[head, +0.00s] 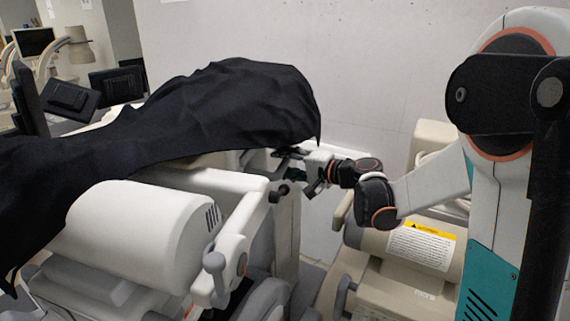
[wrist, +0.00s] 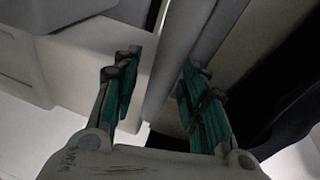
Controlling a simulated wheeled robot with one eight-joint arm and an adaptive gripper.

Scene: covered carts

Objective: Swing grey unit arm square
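A grey-white wheeled unit (head: 140,225) stands at the left under a black cloth (head: 215,105). A pale jointed part with a knob (head: 216,264) is on its near side. My gripper (head: 292,165) is at the unit's right end, just below the cloth's edge; its fingertips are partly hidden there. In the wrist view my gripper (wrist: 160,72) has its two teal-padded fingers wide apart. A long grey bar (wrist: 178,60) runs between and beyond them. I cannot tell whether the bar is the unit's arm, or whether a finger touches it.
A beige machine (head: 400,265) with a yellow-topped label stands below my arm at the right. A plain wall (head: 370,60) is behind. Dark screens (head: 70,97) and other equipment are at the far left. The cloth hangs close above my gripper.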

